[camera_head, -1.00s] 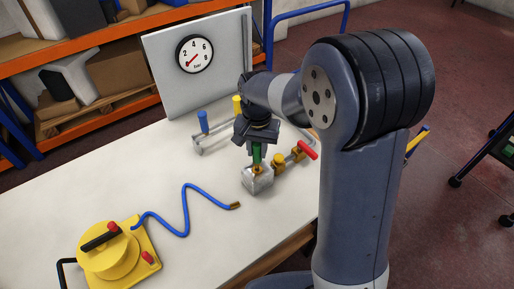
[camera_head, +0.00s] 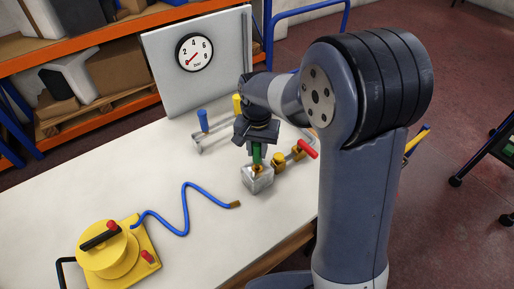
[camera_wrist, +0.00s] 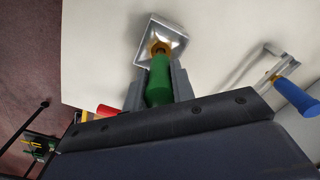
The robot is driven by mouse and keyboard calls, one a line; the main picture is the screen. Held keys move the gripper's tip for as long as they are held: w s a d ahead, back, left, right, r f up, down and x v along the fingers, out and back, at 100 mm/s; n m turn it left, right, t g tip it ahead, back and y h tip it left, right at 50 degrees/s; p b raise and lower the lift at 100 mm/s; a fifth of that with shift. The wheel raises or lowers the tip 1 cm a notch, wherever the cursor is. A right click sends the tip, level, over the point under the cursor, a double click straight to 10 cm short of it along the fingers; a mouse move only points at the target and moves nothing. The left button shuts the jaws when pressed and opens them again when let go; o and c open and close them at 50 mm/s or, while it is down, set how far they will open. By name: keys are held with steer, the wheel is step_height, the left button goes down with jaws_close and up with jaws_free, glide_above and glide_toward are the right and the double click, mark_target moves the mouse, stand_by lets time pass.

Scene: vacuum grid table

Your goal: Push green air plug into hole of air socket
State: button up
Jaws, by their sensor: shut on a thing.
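The green air plug (camera_head: 257,154) is upright between the fingers of my gripper (camera_head: 257,150), which is shut on it. The plug (camera_wrist: 159,80) also shows in the wrist view, between the two grey fingers of my gripper (camera_wrist: 159,88). Its brass tip meets the top of the silver metal block of the air socket (camera_head: 258,181). The socket block (camera_wrist: 152,30) lies straight beyond the plug in the wrist view. The hole is hidden by the plug's tip, so I cannot tell how deep the tip sits.
A red-handled valve with brass fittings (camera_head: 280,160) is close right of the socket. A blue-handled part (camera_head: 203,122) and a gauge panel (camera_head: 162,65) stand behind. A blue hose (camera_head: 185,210) and yellow device (camera_head: 110,255) lie front left. The white table (camera_head: 80,185) is clear at left.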

steer(key=shift+f+b, duration=0.9)
steer(key=shift+f, duration=0.5)
steer(key=o, duration=1.1)
steer(key=shift+c, duration=0.2)
steer(key=shift+r, duration=0.1)
step_height(320, 180, up, 11)
steer(key=shift+f+b, duration=0.2)
steer(key=shift+b, duration=0.25)
step_height(320, 180, down, 11)
steer(key=shift+p, duration=0.5)
steer(key=shift+r, duration=0.3)
